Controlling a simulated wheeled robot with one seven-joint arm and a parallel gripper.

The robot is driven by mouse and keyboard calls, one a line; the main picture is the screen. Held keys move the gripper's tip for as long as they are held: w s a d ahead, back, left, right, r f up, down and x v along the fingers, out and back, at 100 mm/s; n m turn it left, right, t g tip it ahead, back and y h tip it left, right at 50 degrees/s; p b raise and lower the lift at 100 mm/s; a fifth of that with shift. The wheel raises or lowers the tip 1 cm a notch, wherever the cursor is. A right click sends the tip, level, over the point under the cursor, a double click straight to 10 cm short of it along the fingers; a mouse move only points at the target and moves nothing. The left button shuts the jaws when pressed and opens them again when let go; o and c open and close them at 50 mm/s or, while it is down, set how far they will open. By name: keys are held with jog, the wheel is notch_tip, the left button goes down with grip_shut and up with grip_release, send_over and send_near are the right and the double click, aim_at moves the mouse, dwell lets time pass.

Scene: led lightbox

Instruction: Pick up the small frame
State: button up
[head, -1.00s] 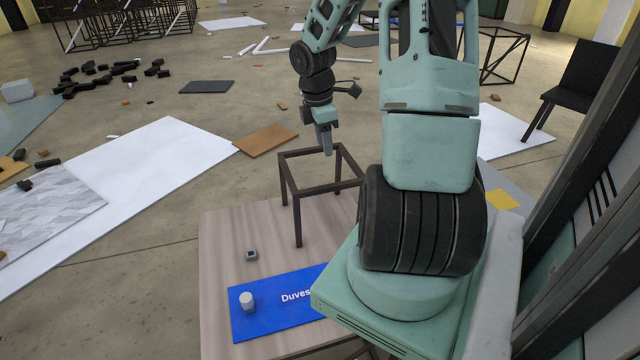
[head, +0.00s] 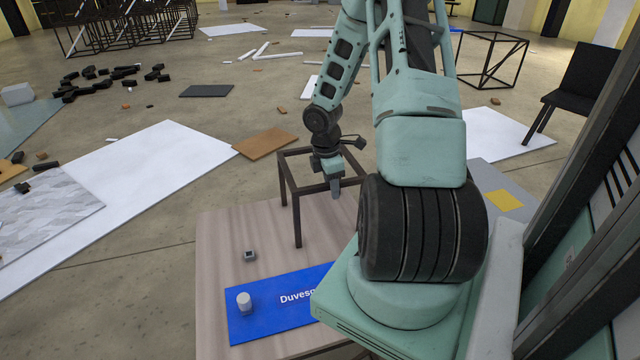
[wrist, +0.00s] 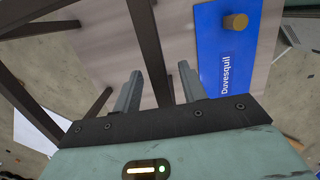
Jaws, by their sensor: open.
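The small frame (head: 297,222) is an open cube of dark brown bars standing upright on the wooden table. My gripper (head: 335,188) points down at its top, by the near top bar. In the wrist view, my gripper (wrist: 158,82) has its two fingers apart, with a dark bar of the frame (wrist: 149,40) running between them. Neither finger clearly touches the bar. My arm hides the frame's right side in the head view.
A bigger black frame (head: 490,78) stands on the floor behind. White panels lie to the left.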

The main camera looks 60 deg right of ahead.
jog(key=shift+f, duration=0.4)
grip_shut()
jog(key=shift+d+r, duration=0.1)
dwell(1.1)
